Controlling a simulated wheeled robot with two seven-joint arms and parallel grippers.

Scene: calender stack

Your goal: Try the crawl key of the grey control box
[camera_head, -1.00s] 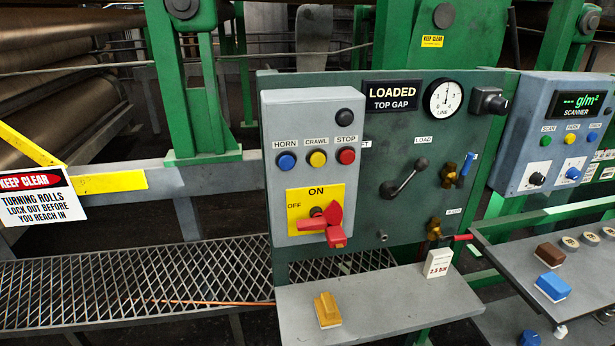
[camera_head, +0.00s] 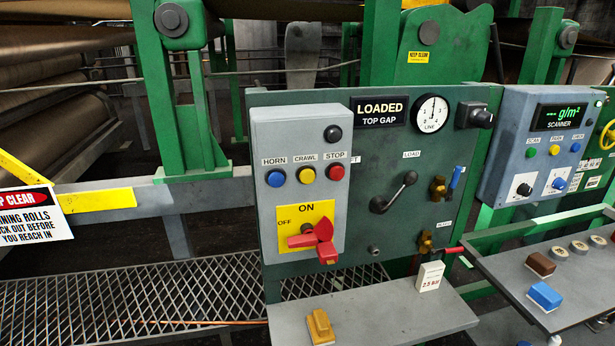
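The grey control box (camera_head: 261,209) is mounted on the left part of a dark green panel in the head view. Its yellow crawl key (camera_head: 307,175) sits in the middle of a row, under the label CRAWL. The blue horn key (camera_head: 276,178) is to its left and the red stop key (camera_head: 336,172) to its right. A black round knob or lamp (camera_head: 333,133) is above the stop key. A red rotary switch (camera_head: 322,240) sits on a yellow ON/OFF plate below. Neither of my grippers is in view.
A grey shelf (camera_head: 400,318) below the panel holds a yellow block (camera_head: 320,326) and a 2.5 bar card (camera_head: 429,276). A scanner box (camera_head: 502,150) and a second shelf with small blocks stand right. A keep-clear sign (camera_head: 32,215) hangs left, near large rolls.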

